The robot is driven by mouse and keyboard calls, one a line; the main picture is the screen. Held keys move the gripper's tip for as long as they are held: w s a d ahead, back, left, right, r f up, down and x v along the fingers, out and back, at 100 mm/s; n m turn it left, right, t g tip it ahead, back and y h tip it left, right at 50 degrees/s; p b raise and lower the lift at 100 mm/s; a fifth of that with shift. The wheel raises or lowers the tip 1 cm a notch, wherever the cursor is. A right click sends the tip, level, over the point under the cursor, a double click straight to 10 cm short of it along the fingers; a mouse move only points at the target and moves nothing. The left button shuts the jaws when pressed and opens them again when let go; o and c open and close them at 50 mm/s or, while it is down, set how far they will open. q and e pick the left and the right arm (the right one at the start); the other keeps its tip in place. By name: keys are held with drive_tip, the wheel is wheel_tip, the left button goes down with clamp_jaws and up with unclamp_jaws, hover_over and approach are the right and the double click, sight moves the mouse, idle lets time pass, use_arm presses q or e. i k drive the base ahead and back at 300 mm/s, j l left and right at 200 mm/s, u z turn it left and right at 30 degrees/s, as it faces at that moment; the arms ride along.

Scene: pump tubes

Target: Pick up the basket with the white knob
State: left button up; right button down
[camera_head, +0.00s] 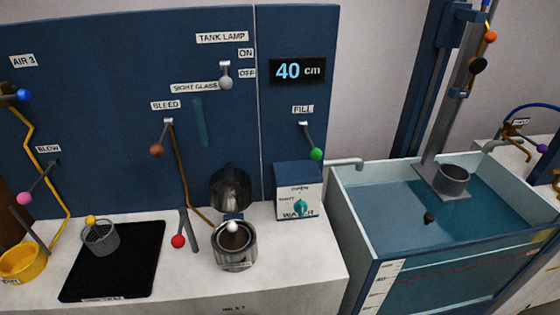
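The white knob (232,227) shows at the mouth of a round metal vessel (235,262) on the white counter. The basket under this knob is mostly hidden inside the vessel; only a brownish inside surface shows around the knob. The vessel's dark round lid (230,188) stands open behind it. A second basket, a grey mesh one (102,239) with a yellow knob (90,219), stands on the black mat (130,275) at the left. Neither of my grippers is in view.
A lever with a red knob (178,241) stands just left of the vessel. The water valve box (298,189) is behind it at the right. A yellow bowl (22,262) is at far left. The water tank (352,198), with a grey cup (454,181), is at right.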

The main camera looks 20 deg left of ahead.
sight(234, 239)
drive_tip(key=u, duration=1.1)
